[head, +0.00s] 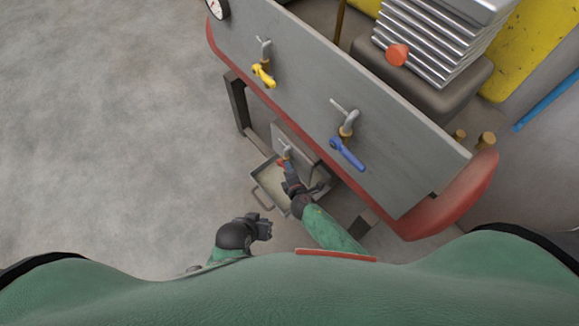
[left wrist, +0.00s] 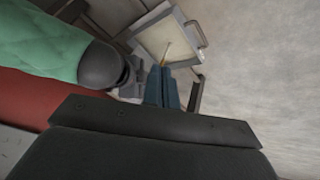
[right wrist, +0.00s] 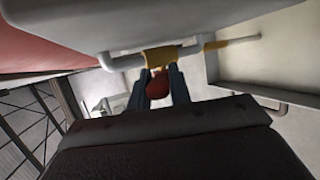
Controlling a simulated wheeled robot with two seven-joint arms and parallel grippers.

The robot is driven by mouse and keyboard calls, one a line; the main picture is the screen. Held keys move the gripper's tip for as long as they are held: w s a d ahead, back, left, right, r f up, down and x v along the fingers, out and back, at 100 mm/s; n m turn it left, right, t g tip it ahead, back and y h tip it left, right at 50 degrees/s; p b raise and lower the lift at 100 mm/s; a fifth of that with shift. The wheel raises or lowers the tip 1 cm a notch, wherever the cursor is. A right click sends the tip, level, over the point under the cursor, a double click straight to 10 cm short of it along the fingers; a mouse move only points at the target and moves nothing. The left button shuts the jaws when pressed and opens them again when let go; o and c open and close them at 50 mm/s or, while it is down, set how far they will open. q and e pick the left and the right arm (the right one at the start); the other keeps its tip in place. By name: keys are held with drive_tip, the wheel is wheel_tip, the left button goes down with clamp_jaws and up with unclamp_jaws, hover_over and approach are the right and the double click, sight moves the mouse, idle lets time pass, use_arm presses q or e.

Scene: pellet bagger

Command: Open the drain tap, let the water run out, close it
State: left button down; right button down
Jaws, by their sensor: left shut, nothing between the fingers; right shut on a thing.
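The drain tap (head: 285,148) sits low under the machine's grey panel, with a red handle (right wrist: 158,86) and a brass body (right wrist: 163,58). My right gripper (head: 287,172) is shut on the red handle; in the right wrist view its fingers (right wrist: 159,88) lie on either side of it. A pale thin streak (right wrist: 245,39), apparently water, leaves the brass spout (right wrist: 215,45). A metal drain tray (head: 262,202) stands below the tap; it also shows in the left wrist view (left wrist: 190,62). My left gripper (head: 266,229) is shut and empty, lower and apart from the tray.
A yellow-handled tap (head: 263,75) and a blue-handled tap (head: 347,154) are on the panel above. A red rail (head: 250,85) runs along the panel edge. A stack of metal plates (head: 430,45) with a red knob (head: 397,54) stands behind. The floor at left is clear.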

drive_tip(key=p, duration=0.3)
drive_tip(key=shift+w+a+r+g, duration=0.15)
drive_tip(key=shift+r+g, duration=0.15)
drive_tip(key=shift+g, duration=0.1)
use_arm(q)
wheel_tip(320, 180, up, 14)
drive_tip(key=s+a+g, duration=0.1)
drive_tip(key=s+a, duration=0.1)
drive_tip(key=shift+g, duration=0.3)
use_arm(e)
drive_tip(key=c, duration=1.3)
unclamp_jaws()
use_arm(q)
drive_tip(key=shift+w, duration=0.1)
use_arm(e)
drive_tip(key=shift+f, duration=0.1)
